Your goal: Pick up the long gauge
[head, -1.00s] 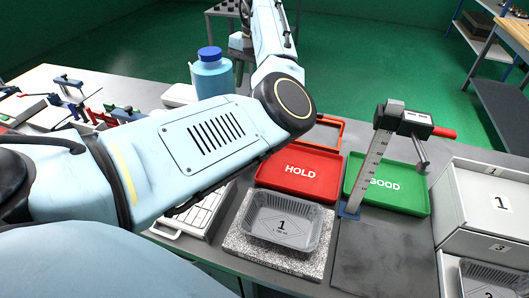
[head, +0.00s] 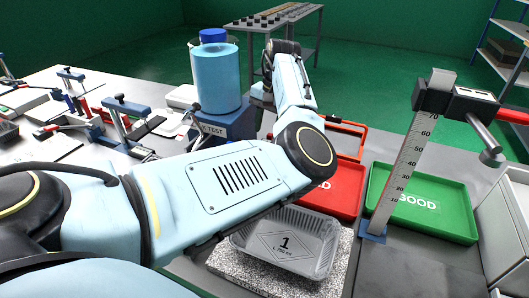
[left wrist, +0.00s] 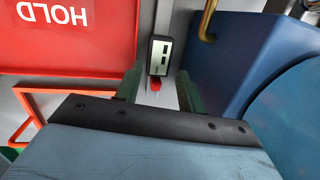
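In the head view my left arm hides this gauge and the fingertips. I cannot tell which is the long gauge. My right gripper is not in view.
A red HOLD tray (left wrist: 65,30) and a blue box (left wrist: 225,55) flank the left gripper. The head view also shows a green GOOD tray (head: 462,220), a clear tray (head: 318,262) on a speckled slab, a blue bottle (head: 216,75) and clamps at the left.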

